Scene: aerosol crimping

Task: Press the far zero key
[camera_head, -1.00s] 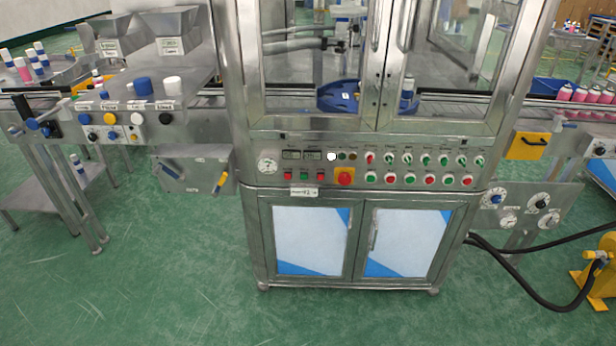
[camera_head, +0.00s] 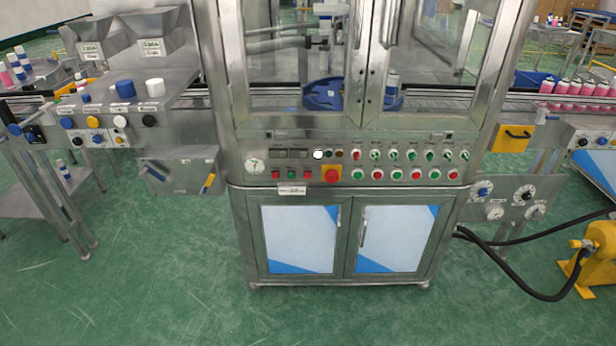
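The control panel (camera_head: 350,166) runs across the front of the machine below its glass doors. At its left are two small dark displays, a left one (camera_head: 280,154) and a right one (camera_head: 298,154). Below them sit small red and green keys, among them a red key (camera_head: 275,175), a green key (camera_head: 291,174) and another red key (camera_head: 306,175). Any lettering is too small to read, so I cannot tell which key is the far zero key. Neither of my grippers is in view.
A red emergency button on a yellow plate (camera_head: 332,175) is right of the keys. A round gauge (camera_head: 254,162) is left of them. A steel box (camera_head: 180,170) juts out at the left. Black hoses (camera_head: 520,285) lie at the right. The green floor (camera_head: 350,318) in front is clear.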

